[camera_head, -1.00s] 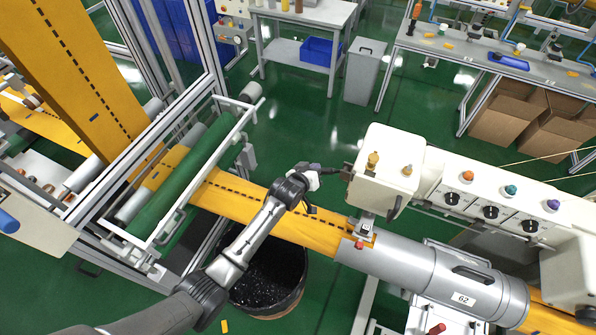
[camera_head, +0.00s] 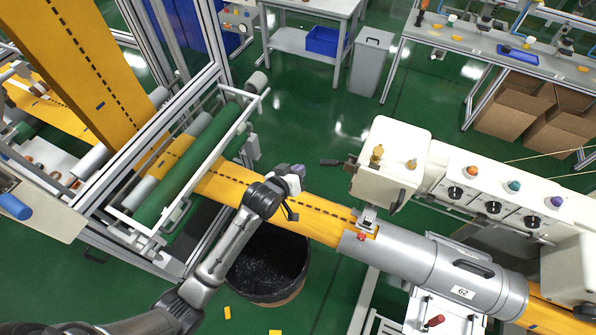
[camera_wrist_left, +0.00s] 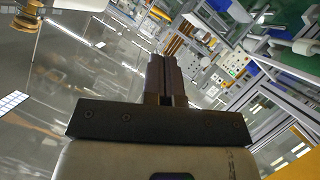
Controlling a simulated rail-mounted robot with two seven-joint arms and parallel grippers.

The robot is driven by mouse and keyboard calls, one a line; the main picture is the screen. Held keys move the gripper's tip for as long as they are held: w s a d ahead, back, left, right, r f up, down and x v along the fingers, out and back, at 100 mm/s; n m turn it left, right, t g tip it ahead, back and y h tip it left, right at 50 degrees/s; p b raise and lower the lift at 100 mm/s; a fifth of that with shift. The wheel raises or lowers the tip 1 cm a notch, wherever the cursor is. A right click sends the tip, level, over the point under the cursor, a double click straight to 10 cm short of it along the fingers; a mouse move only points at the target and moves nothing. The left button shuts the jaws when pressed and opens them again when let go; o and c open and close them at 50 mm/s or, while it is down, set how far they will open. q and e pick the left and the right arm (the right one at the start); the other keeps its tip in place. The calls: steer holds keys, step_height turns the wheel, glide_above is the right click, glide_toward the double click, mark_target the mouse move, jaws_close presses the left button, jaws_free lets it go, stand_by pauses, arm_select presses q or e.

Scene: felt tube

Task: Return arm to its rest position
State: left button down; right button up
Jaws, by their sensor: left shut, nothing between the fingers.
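My left arm comes in from the lower left in the head view, and its white-and-grey left gripper (camera_head: 293,178) hangs above the yellow felt band, left of the white machine head (camera_head: 390,160). The wrist view shows the left gripper's two fingers (camera_wrist_left: 165,72) pressed together with nothing between them. The gripper is apart from the dark handle (camera_head: 331,162) that sticks out of the machine head's left side. My right gripper is in neither view.
The yellow felt band (camera_head: 318,220) runs from the green roller (camera_head: 190,165) into the grey tube (camera_head: 400,262) marked 62. A dark round bin (camera_head: 268,265) stands under the band. Green floor lies clear behind the band. Small yellow pieces lie near the bin.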

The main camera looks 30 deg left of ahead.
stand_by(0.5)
arm_select(q)
steer(key=s+r+m+g+y+p, duration=0.1)
steer(key=s+r+m+g, duration=0.15)
steer(key=s, duration=0.95)
steer(key=s+r+m+g+y+p, duration=0.1)
steer(key=s+r+m+g+p, duration=0.2)
steer(key=s, duration=0.8)
steer(key=s+f+g, duration=0.4)
steer(key=s+f, duration=0.2)
steer(key=s, duration=0.6)
steer(key=shift+d, duration=0.3)
